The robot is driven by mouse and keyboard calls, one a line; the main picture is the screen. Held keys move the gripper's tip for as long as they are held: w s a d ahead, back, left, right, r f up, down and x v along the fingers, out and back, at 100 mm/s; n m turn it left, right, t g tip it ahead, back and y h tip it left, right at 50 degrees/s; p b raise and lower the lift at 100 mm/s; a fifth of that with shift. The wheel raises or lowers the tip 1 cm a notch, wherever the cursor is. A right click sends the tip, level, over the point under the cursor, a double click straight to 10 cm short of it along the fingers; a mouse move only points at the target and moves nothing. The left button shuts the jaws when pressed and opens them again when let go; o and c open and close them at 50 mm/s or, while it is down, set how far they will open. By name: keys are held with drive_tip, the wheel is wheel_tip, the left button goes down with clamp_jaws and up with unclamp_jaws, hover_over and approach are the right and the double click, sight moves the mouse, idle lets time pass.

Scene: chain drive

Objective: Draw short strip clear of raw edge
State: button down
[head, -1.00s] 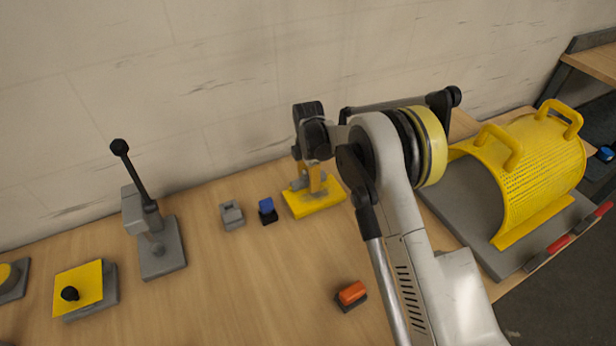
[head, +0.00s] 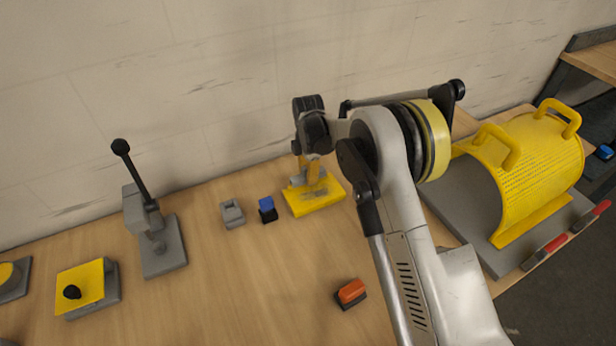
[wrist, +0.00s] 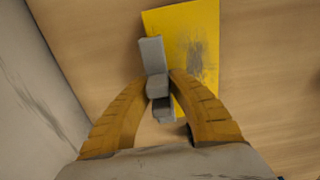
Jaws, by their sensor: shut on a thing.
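A grey strip-like piece (wrist: 153,62) stands out between the fingers of my gripper (wrist: 160,88) in the wrist view. My gripper is shut on this grey piece, with a second grey block-like part showing just below it. In the head view my gripper (head: 309,168) is at the yellow plate (head: 325,202) on the bench, and the grey piece shows only in part beside the yellow fingers. The plate has a dark scuffed patch and also shows in the wrist view (wrist: 205,25). I cannot tell whether the grey piece touches the plate. No raw edge can be made out.
A small grey block (head: 232,213) and a blue-and-black block (head: 267,209) lie left of the plate. A grey lever press (head: 160,245) stands further left. An orange-topped block (head: 351,292) lies in front. A yellow perforated guard (head: 525,170) is on the right. The wall is close behind.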

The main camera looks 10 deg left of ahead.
drive_tip(key=shift+r+p, duration=1.3)
drive_tip(key=shift+r, duration=1.9)
